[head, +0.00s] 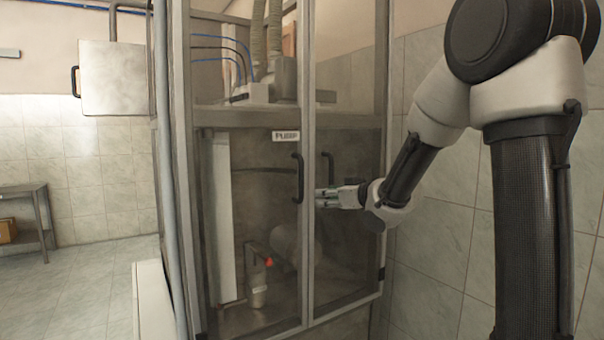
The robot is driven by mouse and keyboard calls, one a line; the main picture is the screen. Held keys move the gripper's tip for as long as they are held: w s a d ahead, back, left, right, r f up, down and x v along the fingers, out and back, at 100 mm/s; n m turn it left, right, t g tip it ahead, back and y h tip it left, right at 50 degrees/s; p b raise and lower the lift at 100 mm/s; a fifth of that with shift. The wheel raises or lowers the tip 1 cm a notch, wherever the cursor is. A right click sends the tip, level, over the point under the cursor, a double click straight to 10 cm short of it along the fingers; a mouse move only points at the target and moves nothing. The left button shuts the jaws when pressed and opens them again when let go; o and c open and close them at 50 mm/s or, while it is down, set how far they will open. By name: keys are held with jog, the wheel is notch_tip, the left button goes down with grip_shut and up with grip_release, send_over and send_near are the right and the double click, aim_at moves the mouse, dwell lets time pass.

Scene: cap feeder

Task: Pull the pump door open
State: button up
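The pump door (262,215) is a clear panel in a grey frame, in the lower part of the tall cabinet, under a white "PUMP" label (286,136). It looks closed. Its black upright bar handle (297,178) is on its right side. My gripper (319,198) reaches in from the right, fingers pointing left, near the height of the handle's lower end. The fingertips look a little to the right of the handle, with a small gap in the picture; depth is unclear. I see nothing held. The finger spacing is too small to judge.
A second dark handle shape (329,170) shows on the right panel, maybe a reflection. Behind the glass stands a bottle with a red top (259,284). A wall box (113,78) and a grey table (24,192) are at left. The floor at left is clear.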

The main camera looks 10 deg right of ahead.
aim_at(303, 175)
jog(key=a+r+t+y, duration=0.1)
jog(key=a+r+y, duration=0.2)
jog(key=r, duration=0.2)
jog(key=shift+n, duration=0.3)
jog(key=x, duration=0.8)
jog(key=shift+d+r, duration=0.1)
jog(key=shift+r, duration=0.15)
grip_shut()
